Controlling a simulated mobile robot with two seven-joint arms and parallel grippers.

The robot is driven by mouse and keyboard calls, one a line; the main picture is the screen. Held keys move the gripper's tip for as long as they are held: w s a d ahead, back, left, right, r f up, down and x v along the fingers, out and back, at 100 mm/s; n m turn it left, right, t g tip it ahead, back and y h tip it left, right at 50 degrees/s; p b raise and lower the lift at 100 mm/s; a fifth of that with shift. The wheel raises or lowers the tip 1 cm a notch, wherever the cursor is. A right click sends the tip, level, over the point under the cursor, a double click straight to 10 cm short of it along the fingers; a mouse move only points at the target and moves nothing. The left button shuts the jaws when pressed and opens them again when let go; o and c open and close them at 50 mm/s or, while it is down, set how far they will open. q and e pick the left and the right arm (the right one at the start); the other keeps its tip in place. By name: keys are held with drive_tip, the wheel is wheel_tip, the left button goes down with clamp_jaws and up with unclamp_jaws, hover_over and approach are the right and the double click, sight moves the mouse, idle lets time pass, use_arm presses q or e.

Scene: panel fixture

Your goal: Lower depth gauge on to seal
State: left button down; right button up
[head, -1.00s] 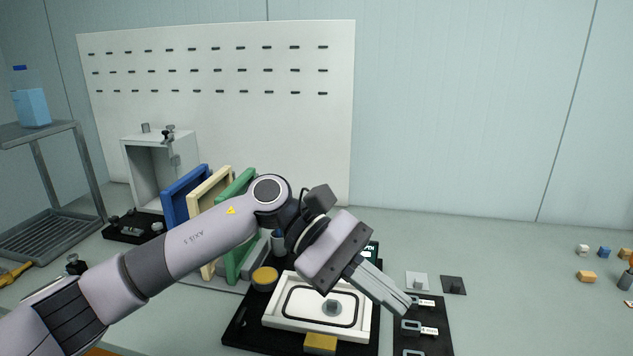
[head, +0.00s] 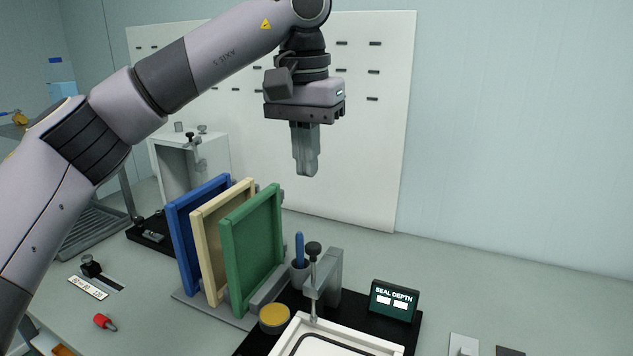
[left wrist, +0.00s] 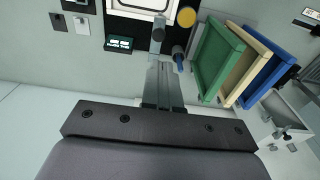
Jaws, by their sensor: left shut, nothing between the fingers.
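The depth gauge (head: 314,282) is an upright plunger with a dark round knob on a grey bracket, at the back edge of the white panel frame (head: 372,344). Its knob also shows in the left wrist view (left wrist: 158,35), just beyond my fingertips. The seal (head: 312,340) is a dark line inside the frame, partly cut off by the picture's bottom edge. I cannot tell whether the plunger tip touches anything. My left gripper (head: 306,173) is shut and empty, pointing down, well above the gauge. My right gripper is not in view.
A seal depth display (head: 394,300) stands right of the gauge. A blue-handled tool (head: 299,250) in a grey cup stands close on its left, with a yellow-topped round pot (head: 274,318) in front. Blue, cream and green (head: 252,246) panels stand upright in a rack further left.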

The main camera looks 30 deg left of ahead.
sight(311, 247)
use_arm(q)
drive_tip(key=f, duration=1.2)
drive_tip(key=shift+w+f, duration=0.3)
drive_tip(key=shift+w, duration=0.1)
drive_tip(key=shift+f+b, duration=0.85)
drive_tip(key=shift+f, duration=0.95)
drive_tip(key=shift+r, duration=0.1)
drive_tip(key=shift+r, duration=0.15)
